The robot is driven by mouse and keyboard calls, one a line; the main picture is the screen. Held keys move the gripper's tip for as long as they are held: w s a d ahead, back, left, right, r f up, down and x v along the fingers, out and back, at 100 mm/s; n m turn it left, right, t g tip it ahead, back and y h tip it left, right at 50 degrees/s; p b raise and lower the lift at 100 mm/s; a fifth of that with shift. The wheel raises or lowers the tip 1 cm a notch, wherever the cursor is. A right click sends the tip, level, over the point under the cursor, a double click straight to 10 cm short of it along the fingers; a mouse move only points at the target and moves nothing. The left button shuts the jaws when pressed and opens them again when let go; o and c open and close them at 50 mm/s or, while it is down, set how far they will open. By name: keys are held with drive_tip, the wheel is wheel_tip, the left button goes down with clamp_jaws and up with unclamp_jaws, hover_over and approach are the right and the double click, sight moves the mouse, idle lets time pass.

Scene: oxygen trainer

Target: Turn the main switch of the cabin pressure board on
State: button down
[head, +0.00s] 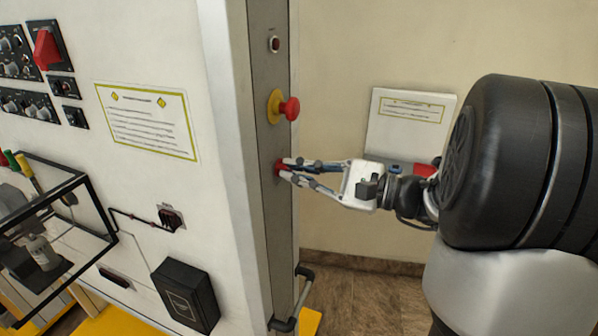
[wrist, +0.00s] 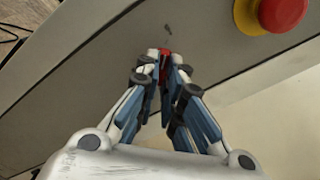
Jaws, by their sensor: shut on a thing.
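The main switch (head: 278,167) is a small red knob low on the narrow grey side panel (head: 270,220) of the cabin pressure board. My gripper (head: 283,167) reaches it from the right, with its fingertips at the panel and shut on the knob. In the wrist view the red switch (wrist: 163,64) shows between the two fingertips (wrist: 162,62), mostly covered by them. A small dark mark sits on the panel just beyond the tips. Which way the knob is turned cannot be told.
A red mushroom button on a yellow base (head: 288,108) stands out just above my gripper; it is also in the wrist view (wrist: 282,12). A small red button (head: 274,44) is higher up. A dark handle (head: 299,300) juts out below. A white box (head: 385,125) hangs on the wall behind.

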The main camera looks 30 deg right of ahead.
drive_tip(key=shift+r+m+p, duration=0.1)
drive_tip(key=shift+m+p, duration=0.3)
drive_tip(key=shift+p, duration=0.2)
drive_tip(key=m+p, duration=0.3)
drive_tip(key=p, duration=0.2)
drive_tip(key=shift+a+r+m, duration=0.1)
drive_tip(key=shift+m, duration=0.2)
drive_tip(key=m+p, duration=0.4)
drive_tip(key=p, duration=0.2)
drive_tip(key=shift+s+a+m, duration=0.1)
drive_tip(key=shift+m, duration=0.2)
drive_tip(key=m+p, duration=0.4)
drive_tip(key=p, duration=0.1)
drive_tip(key=m+p, duration=0.5)
drive_tip(key=p, duration=0.1)
drive_tip(key=shift+s+a, duration=0.15)
drive_tip(key=shift+f, duration=0.25)
drive_tip(key=c, duration=1.7)
unclamp_jaws()
